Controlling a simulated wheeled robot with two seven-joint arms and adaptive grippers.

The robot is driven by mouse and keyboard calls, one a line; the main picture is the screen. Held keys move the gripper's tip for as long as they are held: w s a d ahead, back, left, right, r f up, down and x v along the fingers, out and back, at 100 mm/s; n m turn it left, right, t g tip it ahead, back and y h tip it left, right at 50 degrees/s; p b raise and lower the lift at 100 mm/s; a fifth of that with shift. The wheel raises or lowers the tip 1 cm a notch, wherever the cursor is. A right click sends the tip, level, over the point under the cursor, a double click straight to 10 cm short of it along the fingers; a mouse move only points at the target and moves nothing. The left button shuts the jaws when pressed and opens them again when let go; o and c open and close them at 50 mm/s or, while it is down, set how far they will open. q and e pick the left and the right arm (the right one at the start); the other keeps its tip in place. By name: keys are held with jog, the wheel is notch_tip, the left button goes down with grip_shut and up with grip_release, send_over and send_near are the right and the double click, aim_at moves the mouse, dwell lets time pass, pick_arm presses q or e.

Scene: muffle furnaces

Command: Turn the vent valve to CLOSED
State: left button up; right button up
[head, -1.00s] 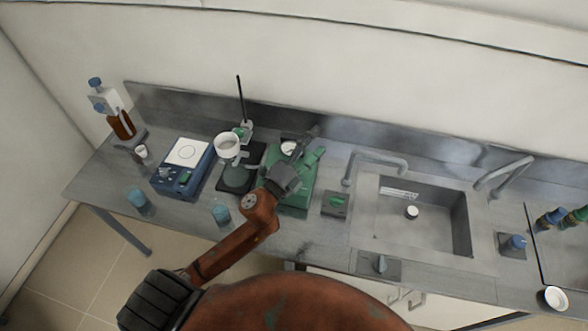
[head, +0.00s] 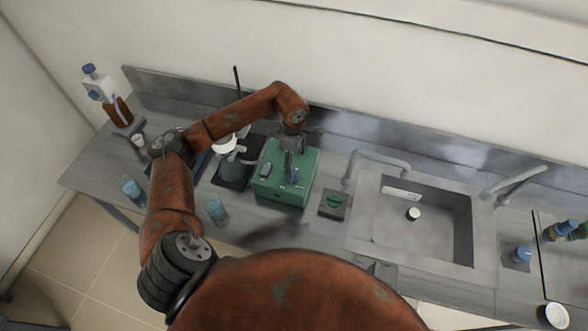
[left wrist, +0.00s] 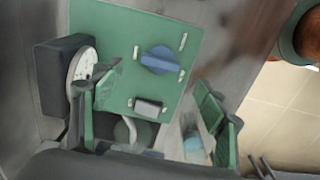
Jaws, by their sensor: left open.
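A green box (head: 271,186) stands on the bench, with a blue knob (head: 294,176) on its top that I take for the vent valve. In the left wrist view the blue knob (left wrist: 160,60) lies with its bar roughly across the picture, and short white marks surround it. No lettering is readable. A round white gauge (left wrist: 83,68) sits at the box's edge. My left gripper (head: 290,162) is over the box; its open fingers (left wrist: 156,88) are on either side of the knob's area, apart from it. My right gripper is not in view.
A grey block (left wrist: 148,107) sits on the green panel near the knob. A small grey box with a green knob (head: 334,202) stands to the right, before the sink (head: 420,225).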

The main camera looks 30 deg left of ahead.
pick_arm(q)
jog(key=shift+s+a+f, duration=0.1)
jog(key=shift+a+f, duration=0.15)
jog(key=shift+f, duration=0.2)
notch_tip(320, 180, down, 7)
jog(key=shift+r+p, duration=0.15)
jog(key=shift+p, duration=0.75)
jog(key=shift+c, duration=0.2)
jog(key=c, duration=1.1)
